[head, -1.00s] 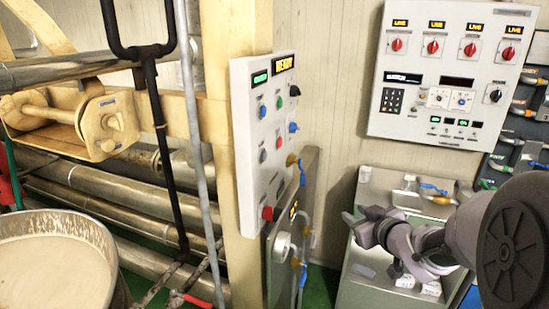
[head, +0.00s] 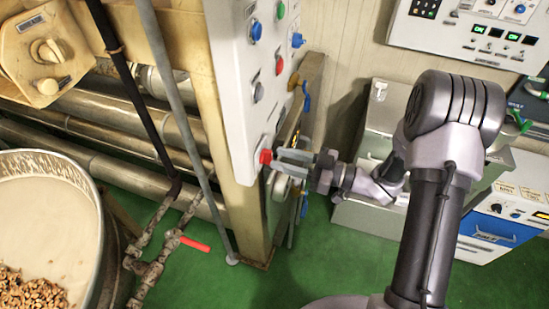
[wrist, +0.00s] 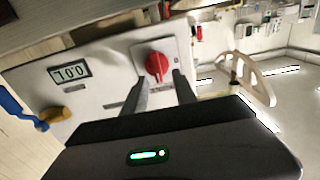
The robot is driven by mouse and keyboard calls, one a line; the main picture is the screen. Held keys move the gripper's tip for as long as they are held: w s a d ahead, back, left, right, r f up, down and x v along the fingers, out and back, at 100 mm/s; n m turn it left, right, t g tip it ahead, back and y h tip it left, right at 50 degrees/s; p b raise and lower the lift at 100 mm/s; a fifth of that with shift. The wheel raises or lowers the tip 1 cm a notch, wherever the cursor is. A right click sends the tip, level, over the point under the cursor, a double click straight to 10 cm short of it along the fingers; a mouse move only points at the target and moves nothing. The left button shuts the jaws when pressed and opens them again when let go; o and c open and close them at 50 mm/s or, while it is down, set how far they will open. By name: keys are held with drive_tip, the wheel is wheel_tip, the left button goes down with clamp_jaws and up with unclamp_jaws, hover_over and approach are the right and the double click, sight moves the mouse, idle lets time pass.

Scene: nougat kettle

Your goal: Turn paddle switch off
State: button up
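A white control panel (head: 236,100) is mounted on a cream post, with blue, grey and red controls on its face. A red knob (head: 266,156) sits at its lower end; I take it as the paddle switch, though no label is legible. In the wrist view a red knob (wrist: 157,65) stands on a pale plate just beyond my fingertips. My gripper (head: 279,161) is beside the red knob at the panel's lower end, its two fingers apart. In the wrist view my gripper (wrist: 160,79) has nothing between its fingers; contact with the knob cannot be told.
A kettle (head: 98,190) of pale mass with nuts stands at left. A grey pole (head: 180,95) runs near the panel. A blue lever (wrist: 22,110) and yellow knob (wrist: 52,115) are near in the wrist view. Green floor (head: 240,285) is open below.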

sight(267, 157)
drive_tip(key=x, duration=0.3)
drive_tip(key=shift+w+d, duration=0.1)
drive_tip(key=shift+c, duration=0.2)
clamp_jaws()
